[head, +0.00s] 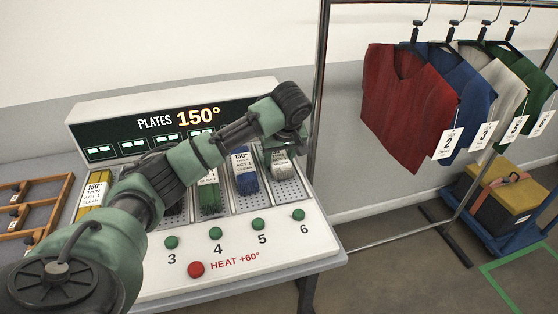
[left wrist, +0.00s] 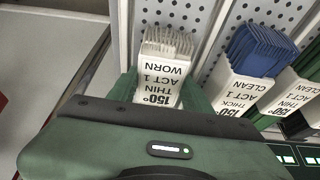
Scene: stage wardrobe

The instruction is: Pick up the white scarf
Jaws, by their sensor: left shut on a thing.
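The white scarf (head: 283,168) is a folded bundle at the rightmost plate of the heating panel. In the left wrist view the white scarf (left wrist: 167,42) has a tag reading 150°, THIN, ACT 1, WORN. My left gripper (head: 280,150) is over it, and in the left wrist view its green fingers (left wrist: 160,90) are shut on the scarf from both sides. I cannot tell whether the scarf still touches the plate. My right gripper is not in view.
A blue scarf (head: 245,179) and a green scarf (head: 210,195) lie on neighbouring plates; a yellow scarf (head: 93,190) is at the left. Green buttons (head: 261,225) and a red heat button (head: 196,269) line the panel front. A rack with hanging shirts (head: 408,100) stands right.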

